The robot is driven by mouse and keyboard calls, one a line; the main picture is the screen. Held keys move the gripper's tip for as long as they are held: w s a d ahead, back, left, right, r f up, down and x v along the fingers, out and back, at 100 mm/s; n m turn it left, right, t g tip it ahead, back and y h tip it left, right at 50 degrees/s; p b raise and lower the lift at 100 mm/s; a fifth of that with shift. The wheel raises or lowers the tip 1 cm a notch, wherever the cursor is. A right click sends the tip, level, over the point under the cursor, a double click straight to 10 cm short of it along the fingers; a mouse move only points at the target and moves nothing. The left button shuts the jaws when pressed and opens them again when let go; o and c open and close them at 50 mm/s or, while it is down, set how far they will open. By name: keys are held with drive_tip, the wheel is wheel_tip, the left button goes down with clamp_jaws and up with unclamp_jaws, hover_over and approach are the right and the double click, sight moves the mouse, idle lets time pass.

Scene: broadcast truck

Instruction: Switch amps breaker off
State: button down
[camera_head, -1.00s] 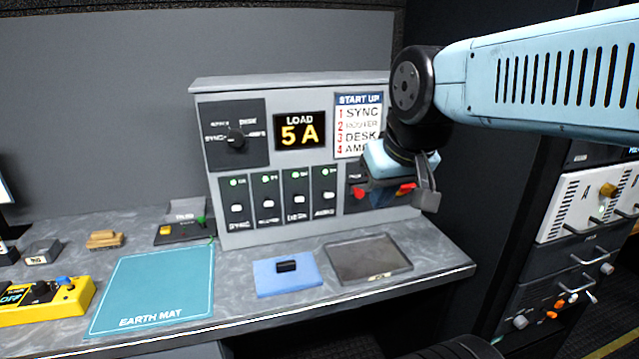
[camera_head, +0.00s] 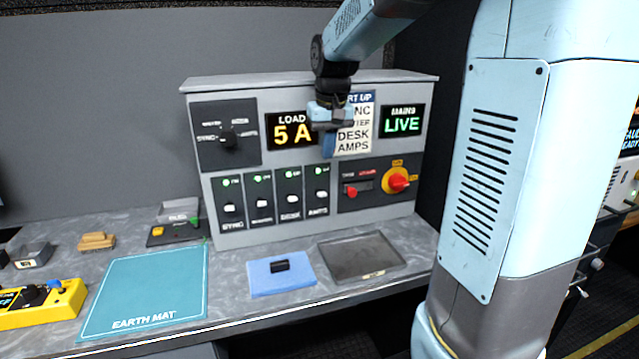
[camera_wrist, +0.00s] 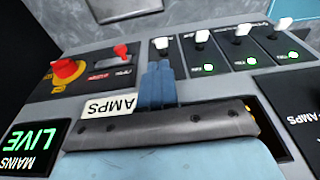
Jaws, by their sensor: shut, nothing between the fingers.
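The AMPS breaker (camera_head: 320,190) is the rightmost of the row of breakers on the grey panel. Its white lever (camera_head: 320,196) shows below a lit green lamp. In the wrist view, which is upside down, its white lever (camera_wrist: 161,42) shows just beyond my fingertips. My gripper (camera_head: 329,150) is shut and empty, in front of the start-up card and above the AMPS breaker. Its blue fingers (camera_wrist: 158,70) point towards the lever in the wrist view and hide the AMPS lamp there. I cannot tell whether they touch the panel.
The SYNC (camera_head: 230,205), ROUTER and DESK (camera_head: 291,197) breakers stand left of AMPS, with green lamps lit. A red-and-yellow rotary switch (camera_head: 398,181) and a small red switch (camera_head: 352,190) are to the right. A tray (camera_head: 335,270) lies below.

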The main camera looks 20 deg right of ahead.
sight(321, 193)
drive_tip(key=shift+w+f, duration=0.25)
drive_tip(key=shift+w, duration=0.25)
drive_tip(key=shift+w+f, duration=0.25)
drive_tip(key=shift+w, duration=0.25)
drive_tip(key=f, duration=0.3)
drive_tip(key=w+f, duration=0.1)
drive_tip(key=f, duration=0.6)
drive_tip(key=shift+w, duration=0.25)
drive_tip(key=shift+r, duration=0.1)
drive_tip(key=shift+a, duration=0.25)
